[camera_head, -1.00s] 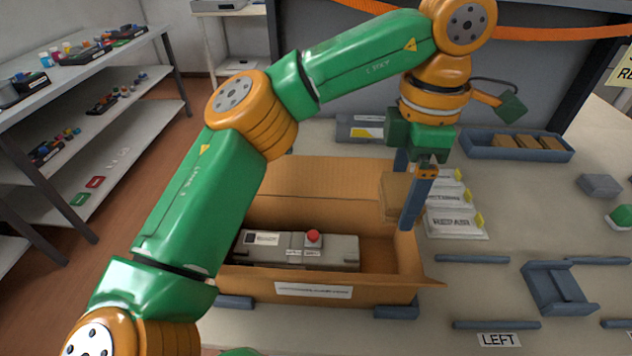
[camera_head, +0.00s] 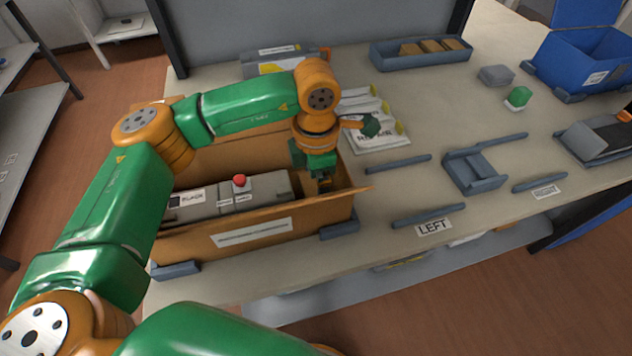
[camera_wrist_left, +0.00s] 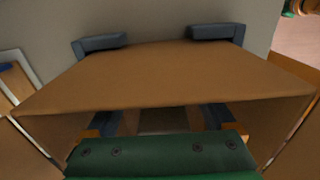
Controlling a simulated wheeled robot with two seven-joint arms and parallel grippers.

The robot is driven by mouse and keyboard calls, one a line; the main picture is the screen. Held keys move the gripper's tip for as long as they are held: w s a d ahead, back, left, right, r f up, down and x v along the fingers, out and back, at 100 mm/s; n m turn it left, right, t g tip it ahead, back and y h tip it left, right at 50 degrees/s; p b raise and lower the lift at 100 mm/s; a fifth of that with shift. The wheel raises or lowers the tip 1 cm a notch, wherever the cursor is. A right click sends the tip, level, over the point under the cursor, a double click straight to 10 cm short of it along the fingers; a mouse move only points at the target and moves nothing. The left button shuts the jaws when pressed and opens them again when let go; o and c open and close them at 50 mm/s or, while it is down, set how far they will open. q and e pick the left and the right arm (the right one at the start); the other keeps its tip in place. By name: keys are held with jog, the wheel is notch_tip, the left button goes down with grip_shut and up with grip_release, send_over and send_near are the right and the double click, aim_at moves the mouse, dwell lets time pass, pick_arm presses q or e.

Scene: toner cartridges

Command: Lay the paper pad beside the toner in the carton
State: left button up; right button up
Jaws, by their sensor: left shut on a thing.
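The open brown carton (camera_head: 318,215) stands on the table at the left in the head view. The grey toner (camera_head: 228,195) with a red knob on top lies in it, along its left and middle part. My left gripper (camera_head: 323,184) reaches down into the carton's right end, to the right of the toner. It is shut on the paper pad, which shows only as a strip between the fingers in the left wrist view (camera_wrist_left: 162,120). The carton walls and gripper hide most of the pad; whether it touches the carton floor cannot be told. My right gripper is out of view.
White bags (camera_head: 377,130) lie just right of the carton. A blue-grey tray (camera_head: 421,52) with brown blocks is at the back. A grey cradle (camera_head: 474,171) and rails lie to the right, and a blue bin (camera_head: 590,62) stands at the far right.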

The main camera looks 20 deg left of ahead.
pick_arm(q)
jog(key=shift+f, duration=0.2)
jog(key=o, duration=1)
jog(key=shift+r, duration=0.1)
notch_tip(320, 180, up, 12)
jog(key=shift+r, duration=0.2)
